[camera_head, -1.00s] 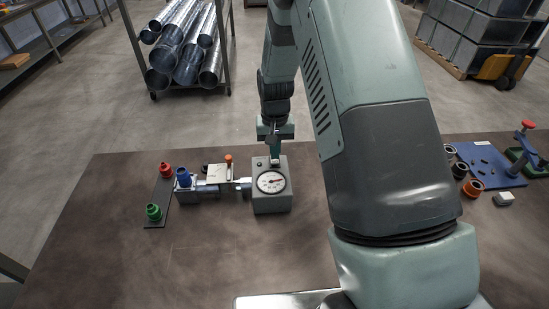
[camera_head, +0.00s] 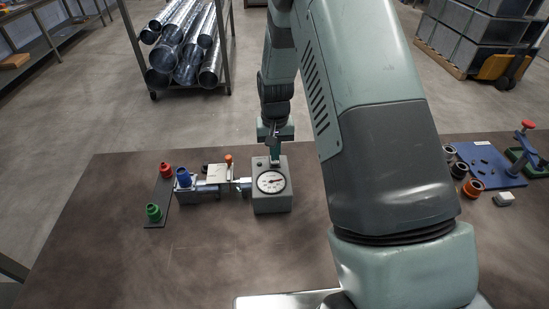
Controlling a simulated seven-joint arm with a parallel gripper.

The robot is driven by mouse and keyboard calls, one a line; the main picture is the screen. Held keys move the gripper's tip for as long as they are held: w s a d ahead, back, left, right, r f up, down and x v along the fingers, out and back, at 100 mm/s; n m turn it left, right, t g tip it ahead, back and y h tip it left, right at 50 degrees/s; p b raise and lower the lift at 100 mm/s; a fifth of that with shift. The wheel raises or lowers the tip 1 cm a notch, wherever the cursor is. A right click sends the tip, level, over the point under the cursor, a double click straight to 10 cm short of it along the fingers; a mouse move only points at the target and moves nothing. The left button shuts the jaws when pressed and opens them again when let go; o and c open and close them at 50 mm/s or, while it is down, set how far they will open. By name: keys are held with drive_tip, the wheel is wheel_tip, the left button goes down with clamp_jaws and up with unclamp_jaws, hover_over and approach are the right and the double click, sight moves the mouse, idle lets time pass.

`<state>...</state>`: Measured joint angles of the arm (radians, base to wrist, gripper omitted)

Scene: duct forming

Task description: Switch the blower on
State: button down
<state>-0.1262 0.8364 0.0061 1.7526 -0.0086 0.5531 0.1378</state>
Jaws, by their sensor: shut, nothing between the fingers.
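The blower is a grey box (camera_head: 271,203) with a round white dial gauge (camera_head: 271,182) on its sloped face. It stands on the brown table, joined on its left to a small duct assembly (camera_head: 215,185). My gripper (camera_head: 275,160) points straight down at the top of the grey box, behind the dial. It is shut with nothing between the fingers. The fingertips are at or just above the box top; I cannot tell whether they touch. A switch is not clearly visible there, as the fingers cover part of the top.
Red (camera_head: 166,170), blue (camera_head: 183,177) and green (camera_head: 153,212) fittings stand at the left. The table front left is clear. My arm hides the middle right.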

drive_tip(key=shift+f, duration=0.7)
idle(0.3)
drive_tip(key=shift+r, duration=3.5)
